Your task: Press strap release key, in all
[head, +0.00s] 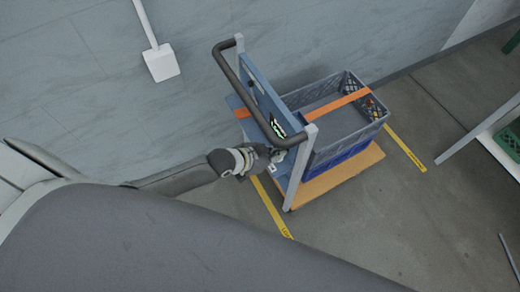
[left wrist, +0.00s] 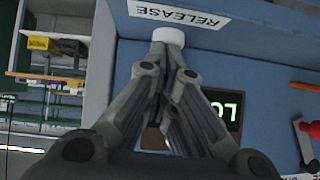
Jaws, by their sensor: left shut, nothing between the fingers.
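In the left wrist view, a white round key (left wrist: 168,37) sits on the blue panel (left wrist: 262,42) beside a label (left wrist: 180,12) reading RELEASE. My left gripper (left wrist: 172,55) is shut and empty. Its fingertips overlap the key's lower edge in this view; whether they touch or press it I cannot tell. In the head view, my left gripper (head: 277,156) is at the near face of the cart's blue panel (head: 266,88), below a small dark display. An orange strap (head: 335,105) runs over the grey crate (head: 372,117). My right gripper is not in view.
A dark screen with green letters (left wrist: 236,108), partly hidden by my fingers, and a red-knobbed lever (left wrist: 304,127) are on the panel. The cart has a dark handle (head: 232,75) and an orange base (head: 340,180). Yellow floor strips (head: 405,150) flank it.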

